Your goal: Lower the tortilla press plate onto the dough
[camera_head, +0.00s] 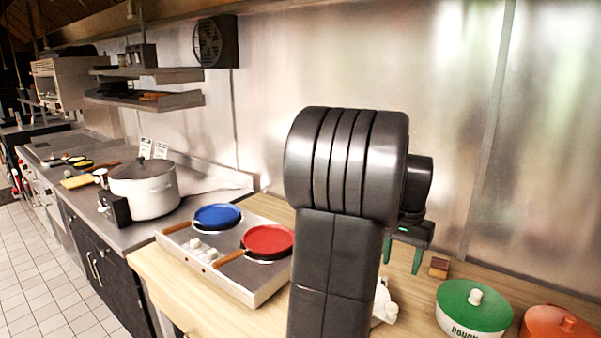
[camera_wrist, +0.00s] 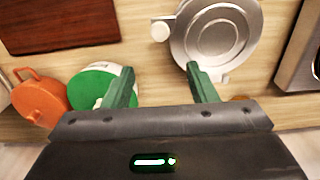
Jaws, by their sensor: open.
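The tortilla press appears in the wrist view as a silver round plate (camera_wrist: 214,38) with pale knobs at its left and lower edges. In the head view only a pale part of it (camera_head: 385,302) shows, as my arm hides the rest. I cannot tell how far its plate is raised. No dough is visible on it. My gripper (camera_head: 402,268) is open and empty above the counter. In the wrist view its green fingers (camera_wrist: 160,68) point toward the counter, with the right fingertip by the near edge of the press.
A green-lidded pot (camera_head: 474,309), with partly readable lettering, and an orange-lidded pot (camera_head: 553,326) stand at right. A small brown block (camera_head: 439,267) lies near the wall. A dark wooden board (camera_wrist: 60,22) shows in the wrist view.

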